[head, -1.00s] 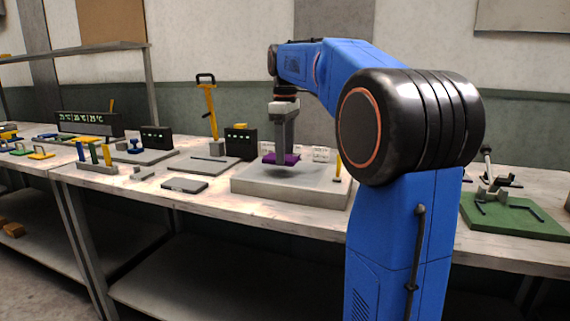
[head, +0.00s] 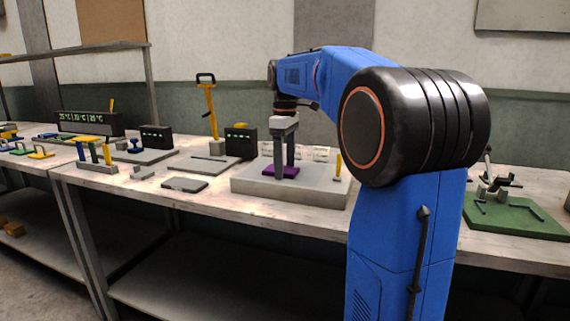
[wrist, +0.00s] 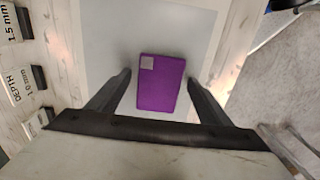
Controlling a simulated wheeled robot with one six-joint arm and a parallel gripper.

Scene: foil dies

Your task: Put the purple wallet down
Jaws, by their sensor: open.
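The purple wallet (head: 281,171) lies flat on a pale grey raised block (head: 290,198) on the workbench. In the wrist view the wallet (wrist: 161,84) is a purple rectangle with a small pale square in one corner. My gripper (head: 284,164) is directly above the wallet and pointing down. In the wrist view my gripper (wrist: 158,82) is open, with one finger on each side of the wallet and a gap to both. The fingers partly cover the wallet in the head view.
A yellow upright piece (head: 338,166) stands on the block's right side. Dark boxes (head: 241,141) and a grey plate (head: 203,163) lie to the left. A small flat dark-topped slab (head: 185,185) lies near the front edge. A green board (head: 514,213) is at the right.

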